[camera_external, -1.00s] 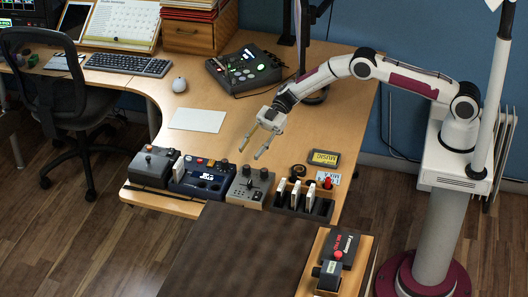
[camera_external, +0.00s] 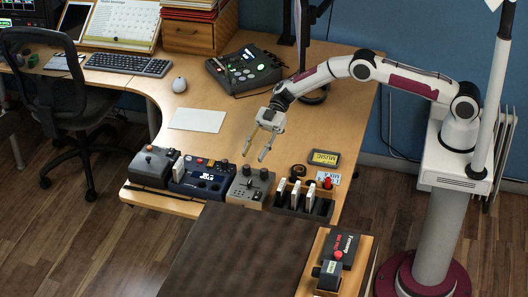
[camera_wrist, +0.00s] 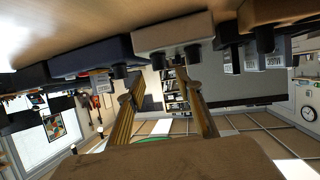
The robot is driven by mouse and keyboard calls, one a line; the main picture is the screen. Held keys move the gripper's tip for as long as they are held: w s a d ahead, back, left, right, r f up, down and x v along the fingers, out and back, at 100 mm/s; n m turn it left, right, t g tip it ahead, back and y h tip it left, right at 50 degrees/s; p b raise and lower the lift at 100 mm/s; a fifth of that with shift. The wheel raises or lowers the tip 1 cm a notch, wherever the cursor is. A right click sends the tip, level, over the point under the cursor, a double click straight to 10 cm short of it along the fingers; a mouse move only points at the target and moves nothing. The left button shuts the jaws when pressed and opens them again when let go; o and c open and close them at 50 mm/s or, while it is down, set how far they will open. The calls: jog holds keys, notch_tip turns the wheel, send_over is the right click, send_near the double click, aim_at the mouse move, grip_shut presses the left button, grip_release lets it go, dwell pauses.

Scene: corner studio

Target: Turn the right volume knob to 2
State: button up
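A small grey box with knobs (camera_external: 250,187) stands near the table's front edge, between a blue box and a black slotted rack. In the wrist view, where the table shows at the top, a pale box (camera_wrist: 172,35) has two dark knobs, a left-hand knob (camera_wrist: 157,60) and a right-hand knob (camera_wrist: 192,54). I cannot read any scale or pointer on them. My gripper (camera_external: 254,157) is open and empty, above and behind the grey box, its fingers angled down. Its fingers also show in the wrist view (camera_wrist: 160,76), apart from each other, with the knobs just beyond the tips.
The slotted rack (camera_external: 301,204) with white cards stands close on the right. The table behind my gripper is mostly clear.

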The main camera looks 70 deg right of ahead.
aim_at(247, 165)
jog(key=shift+x, duration=3.4)
grip_shut()
